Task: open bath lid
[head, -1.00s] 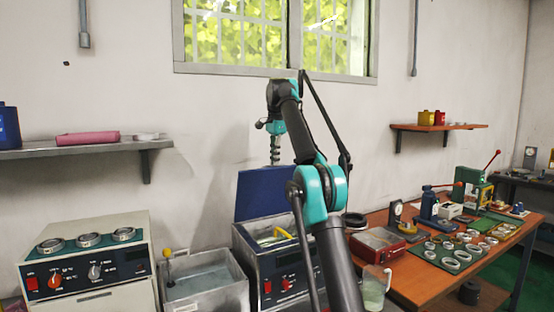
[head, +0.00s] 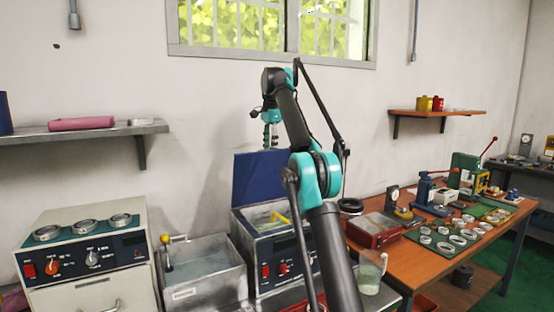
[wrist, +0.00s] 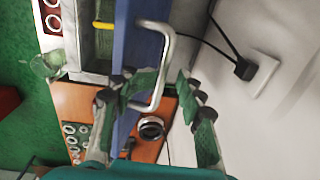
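The blue bath lid (head: 260,178) stands raised, roughly upright, at the back of the grey bath (head: 240,228), whose opening shows. In the wrist view the lid (wrist: 127,45) appears nearly edge-on, with a pale metal loop handle (wrist: 171,45) on its outer face. My gripper (wrist: 163,88) is open, its two green-padded fingers spread around the handle's lower end in the picture. I cannot tell whether a finger touches the handle. In the head view my gripper (head: 270,142) hangs just above the lid's top edge, its fingertips partly hidden. A yellow bar (head: 281,217) shows at the bath's opening.
An open grey tank (head: 203,275) stands left of the bath. The wall is close behind the lid.

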